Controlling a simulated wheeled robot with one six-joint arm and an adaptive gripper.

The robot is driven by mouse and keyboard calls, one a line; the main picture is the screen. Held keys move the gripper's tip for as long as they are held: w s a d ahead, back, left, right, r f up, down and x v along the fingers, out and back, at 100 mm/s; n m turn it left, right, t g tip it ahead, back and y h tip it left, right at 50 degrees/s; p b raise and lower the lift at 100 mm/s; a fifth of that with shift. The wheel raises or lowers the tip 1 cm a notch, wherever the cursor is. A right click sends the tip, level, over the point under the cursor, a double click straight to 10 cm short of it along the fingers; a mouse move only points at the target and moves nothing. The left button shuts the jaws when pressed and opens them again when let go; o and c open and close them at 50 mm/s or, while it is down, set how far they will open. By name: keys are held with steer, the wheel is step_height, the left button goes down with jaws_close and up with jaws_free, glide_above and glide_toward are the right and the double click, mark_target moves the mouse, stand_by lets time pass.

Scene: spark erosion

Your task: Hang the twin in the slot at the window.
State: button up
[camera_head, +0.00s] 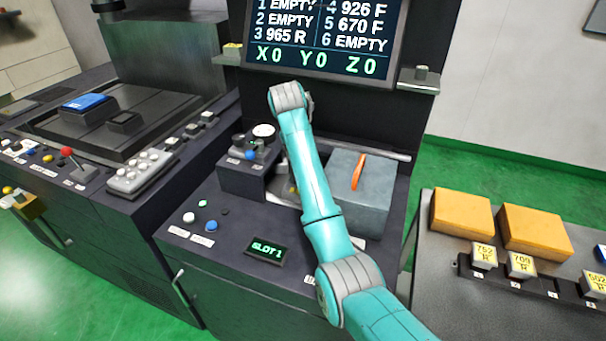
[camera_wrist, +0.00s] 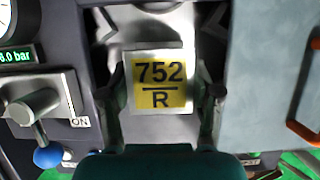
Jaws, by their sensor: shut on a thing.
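In the wrist view my gripper (camera_wrist: 162,98) is shut on a square block (camera_wrist: 160,55) with a yellow label reading 752 over R. One dark finger is at each side of the block. Light grey metal and dark edges show around it; I cannot tell whether the block touches them. In the head view the gripper, the held block and most of the opening (camera_head: 284,190) are hidden behind my arm. A small display (camera_head: 268,250) in front reads SLOT 1. A similar block (camera_head: 483,257) marked 752 stands on the right-hand rack; its letter looks like R.
A grey box (camera_head: 345,205) with an orange handle stands right of the opening, a gauge and lever unit (camera_head: 243,180) left. The screen (camera_head: 325,40) lists 1, 2, 6 EMPTY, 3 965 R, 4 926 F, 5 670 F. Block 709 (camera_head: 521,265) and orange boxes (camera_head: 462,213) are at right.

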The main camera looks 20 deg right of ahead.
steer(key=shift+f, duration=3.15)
steer(key=shift+f, duration=0.1)
steer(key=o, duration=1.4)
steer(key=v, duration=1.2)
